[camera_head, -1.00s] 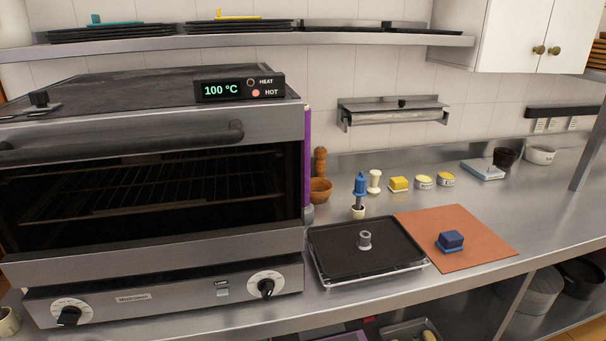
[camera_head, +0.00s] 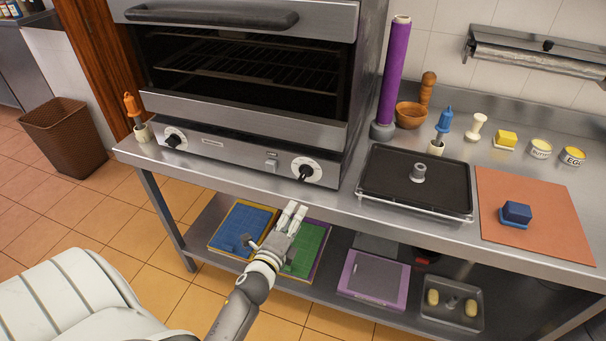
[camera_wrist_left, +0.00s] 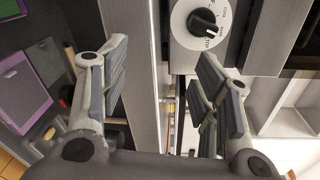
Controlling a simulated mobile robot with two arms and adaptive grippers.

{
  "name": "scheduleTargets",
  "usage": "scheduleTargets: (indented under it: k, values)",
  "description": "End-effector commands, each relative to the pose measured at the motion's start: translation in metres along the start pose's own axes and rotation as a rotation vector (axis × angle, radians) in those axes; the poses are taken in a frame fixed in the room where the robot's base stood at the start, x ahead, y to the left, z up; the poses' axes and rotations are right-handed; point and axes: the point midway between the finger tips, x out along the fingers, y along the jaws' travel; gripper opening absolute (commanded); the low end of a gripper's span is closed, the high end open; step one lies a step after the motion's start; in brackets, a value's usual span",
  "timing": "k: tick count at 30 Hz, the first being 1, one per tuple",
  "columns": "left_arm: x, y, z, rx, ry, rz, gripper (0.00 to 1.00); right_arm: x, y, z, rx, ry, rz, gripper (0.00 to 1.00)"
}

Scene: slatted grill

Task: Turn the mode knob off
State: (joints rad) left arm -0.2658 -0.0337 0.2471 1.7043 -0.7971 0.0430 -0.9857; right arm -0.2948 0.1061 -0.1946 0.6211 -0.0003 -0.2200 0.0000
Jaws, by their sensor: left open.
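The oven's control panel (camera_head: 228,155) carries two black knobs on white dials, a left knob (camera_head: 173,138) and a right knob (camera_head: 305,173). I cannot read in the head view which one is the mode knob. My left gripper (camera_head: 291,212) is open and empty, below and in front of the right knob, apart from it. In the left wrist view a black knob (camera_wrist_left: 202,22) on a white lettered dial shows at the top, beyond the open fingers of the left gripper (camera_wrist_left: 158,68). My right gripper is not in view.
The steel counter edge (camera_head: 235,186) runs under the oven. A black tray (camera_head: 400,190) and an orange mat (camera_head: 555,222) lie right of it. The lower shelf holds a green board (camera_head: 308,250) and a purple-edged board (camera_head: 375,278). The space before the right knob is clear.

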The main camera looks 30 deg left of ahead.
Motion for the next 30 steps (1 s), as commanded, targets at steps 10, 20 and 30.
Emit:
scheduleTargets:
  k: [10, 20, 30]
  values:
    - [0.012, -0.052, 0.025, 0.156, -0.050, -0.096, 0.57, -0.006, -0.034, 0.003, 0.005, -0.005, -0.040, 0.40]
    - [0.066, -0.057, 0.027, 0.151, -0.049, -0.094, 0.57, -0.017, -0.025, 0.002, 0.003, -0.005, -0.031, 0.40]
    - [0.103, -0.059, 0.028, 0.151, -0.048, -0.093, 0.57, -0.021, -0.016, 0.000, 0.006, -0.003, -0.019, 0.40]
